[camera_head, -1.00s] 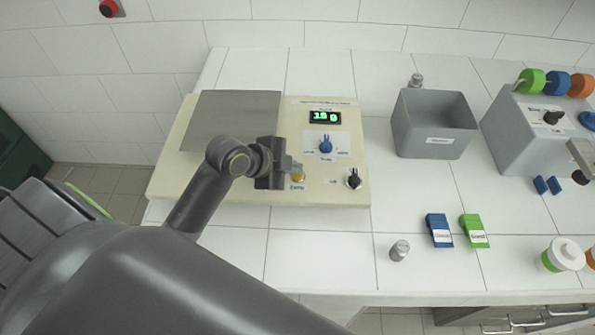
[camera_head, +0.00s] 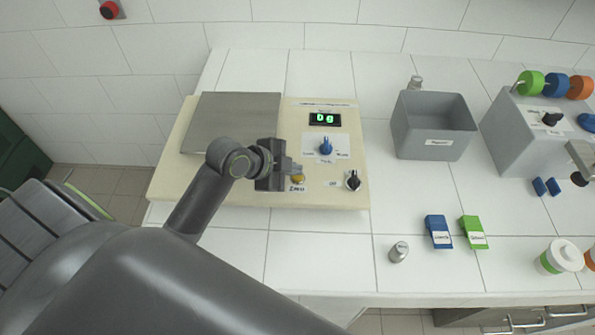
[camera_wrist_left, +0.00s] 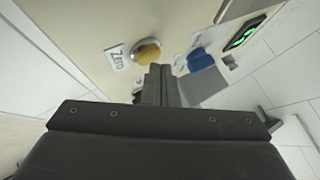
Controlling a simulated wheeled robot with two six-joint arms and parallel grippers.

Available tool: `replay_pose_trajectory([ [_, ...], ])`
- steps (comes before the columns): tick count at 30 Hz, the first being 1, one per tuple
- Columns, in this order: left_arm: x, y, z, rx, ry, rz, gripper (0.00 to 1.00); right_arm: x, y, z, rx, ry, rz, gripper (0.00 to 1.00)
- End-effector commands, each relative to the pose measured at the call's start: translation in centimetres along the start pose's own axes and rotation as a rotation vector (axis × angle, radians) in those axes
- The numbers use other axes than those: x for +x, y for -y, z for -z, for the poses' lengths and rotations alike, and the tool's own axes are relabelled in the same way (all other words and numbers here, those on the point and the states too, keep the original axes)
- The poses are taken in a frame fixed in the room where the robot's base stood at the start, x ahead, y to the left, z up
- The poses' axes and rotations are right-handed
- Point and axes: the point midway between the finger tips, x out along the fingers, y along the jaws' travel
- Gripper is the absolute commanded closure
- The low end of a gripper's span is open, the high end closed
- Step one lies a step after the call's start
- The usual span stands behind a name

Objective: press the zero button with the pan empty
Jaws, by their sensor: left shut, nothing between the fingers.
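The scale (camera_head: 255,195) has a cream body with a grey square pan (camera_head: 232,120), and the visible part of the pan is empty. Its green display (camera_head: 325,119) reads what looks like "0 g". The yellow zero button (camera_head: 298,179) sits at the front of the panel, and it also shows in the left wrist view (camera_wrist_left: 147,52) beside its "Zero" label. My left gripper (camera_head: 296,168) is shut and empty, with its fingertips right at the button. In the left wrist view the fingertips (camera_wrist_left: 160,72) overlap the button's edge; I cannot tell whether they touch it.
A blue knob (camera_head: 326,147) and a black knob (camera_head: 353,181) are on the same panel. A grey bin (camera_head: 435,126) stands to the right.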

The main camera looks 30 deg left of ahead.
Motion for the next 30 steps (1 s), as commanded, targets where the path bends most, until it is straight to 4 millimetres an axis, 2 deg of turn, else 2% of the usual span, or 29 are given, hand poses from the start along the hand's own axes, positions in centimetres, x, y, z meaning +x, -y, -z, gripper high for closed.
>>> replay_pose_trajectory([
  [3, -0.6, 0.4, 0.4, 0.000, 0.000, 0.000, 1.00, -0.8, -0.1, 0.1, 0.000, 0.000, 0.000, 0.64],
  [15, -0.8, 0.6, 0.6, 0.001, -0.001, 0.001, 1.00, -1.1, -0.1, 0.1, 0.000, 0.000, 0.000, 0.64],
  [30, -4.3, 3.1, 3.1, 0.001, -0.001, 0.002, 1.00, -5.8, -0.5, 0.6, 0.000, 0.000, 0.000, 0.64],
])
